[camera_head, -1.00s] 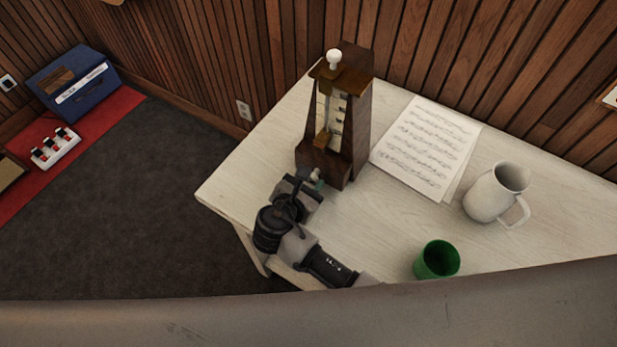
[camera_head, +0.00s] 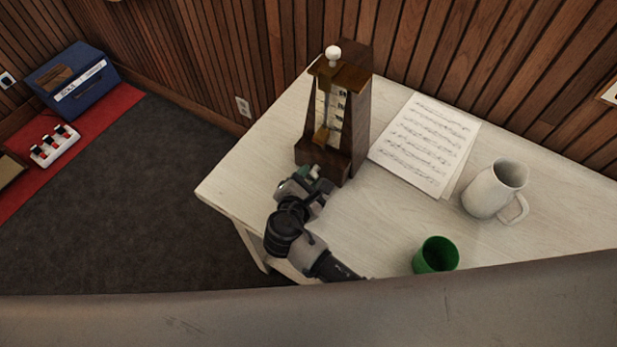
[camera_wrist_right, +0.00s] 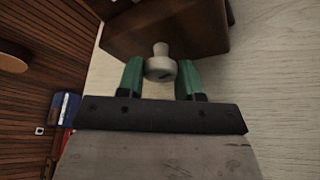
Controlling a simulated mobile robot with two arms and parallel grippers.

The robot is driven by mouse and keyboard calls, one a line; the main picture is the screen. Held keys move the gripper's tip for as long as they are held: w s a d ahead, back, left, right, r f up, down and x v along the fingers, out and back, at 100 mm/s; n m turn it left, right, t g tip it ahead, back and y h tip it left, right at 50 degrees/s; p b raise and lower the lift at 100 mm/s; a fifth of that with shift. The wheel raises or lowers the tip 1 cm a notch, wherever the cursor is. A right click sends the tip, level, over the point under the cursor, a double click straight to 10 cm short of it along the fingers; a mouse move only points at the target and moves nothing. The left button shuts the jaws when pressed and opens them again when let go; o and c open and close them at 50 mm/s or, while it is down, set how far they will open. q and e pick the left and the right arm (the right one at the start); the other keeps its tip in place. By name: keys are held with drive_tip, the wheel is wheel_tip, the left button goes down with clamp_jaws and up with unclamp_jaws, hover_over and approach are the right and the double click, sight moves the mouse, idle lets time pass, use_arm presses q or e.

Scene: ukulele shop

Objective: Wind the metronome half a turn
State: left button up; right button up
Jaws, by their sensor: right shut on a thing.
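The metronome (camera_head: 359,115) is a dark wooden, tapered case standing upright at the back left of the pale table. Its front shows a scale and a brass-coloured pendulum weight (camera_head: 322,134), with a white knob (camera_head: 333,52) at the top. My right gripper (camera_head: 312,172) is at the foot of its front face. In the right wrist view, the green fingertips of this gripper (camera_wrist_right: 160,78) are shut on a pale round winding key (camera_wrist_right: 160,67), which sticks out from the wooden base (camera_wrist_right: 175,30). My left gripper is not in view.
Sheet music (camera_head: 424,145) lies right of the metronome. A white pitcher (camera_head: 490,190) and a green cup (camera_head: 436,255) stand farther right on the table (camera_head: 375,225). The slatted wall (camera_head: 430,50) is close behind. The table's left edge is clear.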

drive_tip(key=shift+w+d+r, duration=0.1)
drive_tip(key=o, duration=0.9)
drive_tip(key=b+v, duration=0.1)
drive_tip(key=v, duration=1)
drive_tip(key=shift+w, duration=0.1)
